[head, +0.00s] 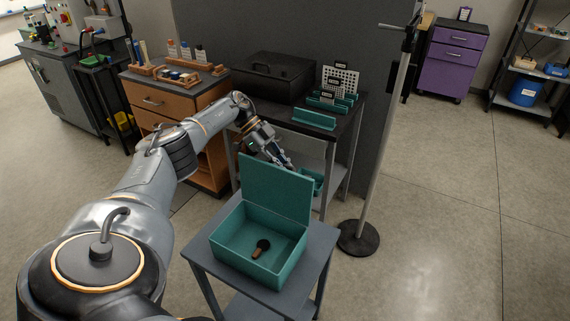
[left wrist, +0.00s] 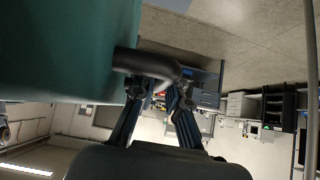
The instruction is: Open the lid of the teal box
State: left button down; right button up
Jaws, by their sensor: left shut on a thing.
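The teal box (head: 283,262) stands on a small grey table. Its lid (head: 275,190) is raised and stands nearly upright along the far edge, so the inside shows. A small brush (head: 261,249) with a dark head and brown handle lies inside. My left gripper (head: 288,165) is behind the lid, its fingertips partly hidden by it. In the left wrist view, my left gripper (left wrist: 158,92) is shut on a dark curved handle (left wrist: 145,64) that sticks out from the teal lid (left wrist: 65,50). My right gripper is not in view.
The small grey table (head: 215,262) has narrow free margins around the box. Behind it, a dark bench (head: 345,117) holds a black case (head: 272,78) and teal racks (head: 314,118). A pole stand (head: 392,130) rises to the right. Open floor lies further right.

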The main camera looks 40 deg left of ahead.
pick_arm(q)
jog(key=shift+s+f, duration=0.1)
jog(key=shift+f, duration=0.2)
jog(key=shift+s, duration=0.1)
jog(key=c, duration=1.6)
grip_release()
jog(key=shift+a, duration=0.1)
jog(key=shift+r, duration=0.3)
notch_tip(320, 180, up, 9)
jog(key=shift+r, duration=0.2)
